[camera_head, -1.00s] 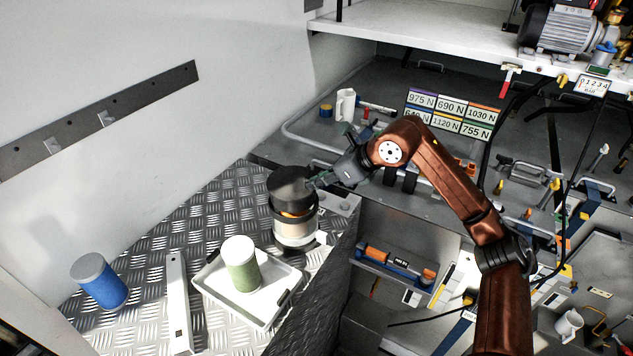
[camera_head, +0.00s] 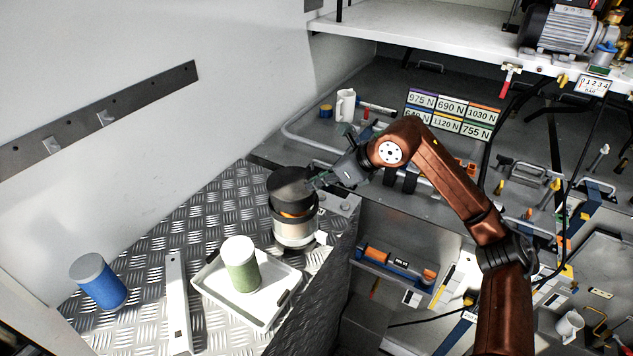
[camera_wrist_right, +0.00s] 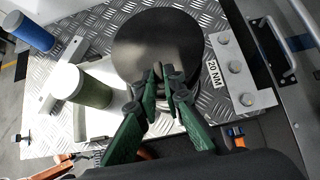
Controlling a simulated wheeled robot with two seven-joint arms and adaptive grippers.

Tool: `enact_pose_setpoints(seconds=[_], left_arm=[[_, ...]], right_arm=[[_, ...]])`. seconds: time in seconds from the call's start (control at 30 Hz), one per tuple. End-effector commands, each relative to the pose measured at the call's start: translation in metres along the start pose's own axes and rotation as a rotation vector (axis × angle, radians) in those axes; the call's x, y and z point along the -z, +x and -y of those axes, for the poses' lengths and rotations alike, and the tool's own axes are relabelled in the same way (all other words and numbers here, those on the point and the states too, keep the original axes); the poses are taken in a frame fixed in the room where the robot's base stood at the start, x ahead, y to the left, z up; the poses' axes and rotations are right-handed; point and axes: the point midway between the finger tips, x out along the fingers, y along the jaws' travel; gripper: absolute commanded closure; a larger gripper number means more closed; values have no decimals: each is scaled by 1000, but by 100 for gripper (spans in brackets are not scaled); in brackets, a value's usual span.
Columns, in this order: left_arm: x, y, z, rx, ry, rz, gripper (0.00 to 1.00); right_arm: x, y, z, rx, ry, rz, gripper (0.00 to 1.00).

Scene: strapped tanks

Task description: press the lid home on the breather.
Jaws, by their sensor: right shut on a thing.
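The breather (camera_head: 294,230) is a pale cylinder with a dark band, standing on the chequer plate at its right edge. The black round lid (camera_head: 290,186) sits on top of it, with a thin orange ring showing below. My right gripper (camera_head: 318,182) is at the lid's right edge, shut on it. In the right wrist view the lid (camera_wrist_right: 155,42) is a broad dark disc, and the green fingers of my right gripper (camera_wrist_right: 160,82) meet at its near rim. My left gripper is not in view.
A white tray (camera_head: 213,301) with a green canister (camera_head: 241,266) stands just left of the breather. A bolted block marked 20 NM (camera_wrist_right: 238,72) is beside the lid. A wall closes off the back left.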

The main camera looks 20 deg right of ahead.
Motion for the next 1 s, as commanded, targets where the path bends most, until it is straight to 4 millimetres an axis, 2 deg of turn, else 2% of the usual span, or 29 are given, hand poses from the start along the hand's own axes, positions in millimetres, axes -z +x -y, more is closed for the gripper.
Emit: enact_pose_setpoints(seconds=[0.9,0.93,1.0], left_arm=[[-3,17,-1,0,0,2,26],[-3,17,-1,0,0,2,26],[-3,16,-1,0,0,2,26]], right_arm=[[16,16,0,0,0,0,100],[16,16,0,0,0,0,91],[16,16,0,0,0,0,86]])
